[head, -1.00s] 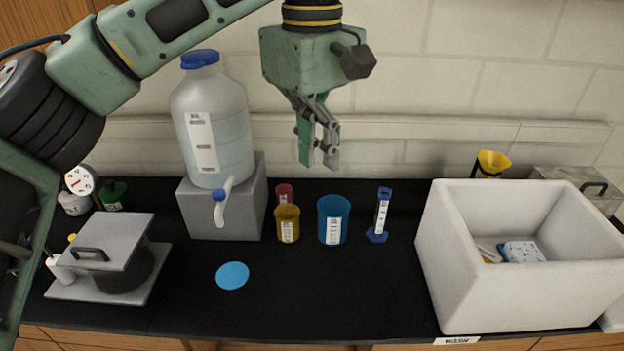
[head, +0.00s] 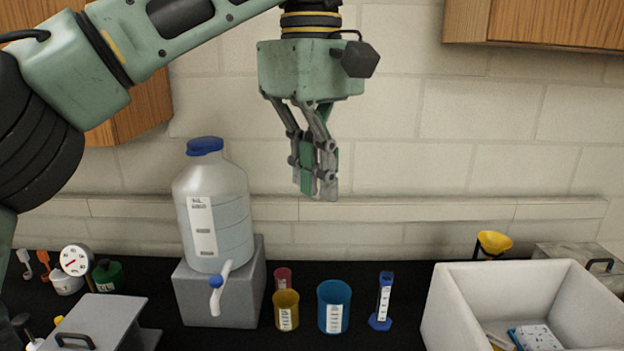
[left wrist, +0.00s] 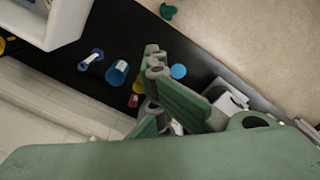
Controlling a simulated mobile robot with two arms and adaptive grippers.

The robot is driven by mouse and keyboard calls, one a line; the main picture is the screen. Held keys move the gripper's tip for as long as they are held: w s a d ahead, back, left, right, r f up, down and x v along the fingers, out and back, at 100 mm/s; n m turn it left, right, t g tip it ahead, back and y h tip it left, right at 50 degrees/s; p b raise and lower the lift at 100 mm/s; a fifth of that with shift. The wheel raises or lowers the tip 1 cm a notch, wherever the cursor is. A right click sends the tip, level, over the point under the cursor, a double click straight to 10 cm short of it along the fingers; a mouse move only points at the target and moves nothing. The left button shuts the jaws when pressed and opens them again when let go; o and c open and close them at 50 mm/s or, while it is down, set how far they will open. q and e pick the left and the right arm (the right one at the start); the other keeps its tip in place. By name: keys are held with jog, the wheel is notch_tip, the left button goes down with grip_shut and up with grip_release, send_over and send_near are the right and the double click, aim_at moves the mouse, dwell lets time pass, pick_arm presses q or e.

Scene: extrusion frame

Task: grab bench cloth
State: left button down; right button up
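I cannot make out a bench cloth for certain. A small crumpled green thing (left wrist: 168,11) lies on the beige floor in the left wrist view; it may be cloth, but it is too small to tell. My left gripper (head: 317,190) hangs pointing down, high in front of the wall above the bench, with its fingers apart and nothing between them. The fingers also show in the left wrist view (left wrist: 158,88). My right gripper is in neither view.
The black bench (head: 400,290) holds a large jug (head: 213,215) on a grey block, a yellow cup (head: 286,310), a blue cup (head: 334,305), a blue-based cylinder (head: 384,300) and a white basin (head: 450,310) with items inside. A flat blue disc (left wrist: 178,71) lies near the front edge.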

pick_arm(q)
jog(key=c, duration=2.5)
grip_release()
jog(key=shift+c, duration=0.2)
jog(key=o, duration=0.4)
jog(key=shift+s+d, duration=0.1)
jog(key=shift+s, duration=0.05)
jog(key=o, duration=0.8)
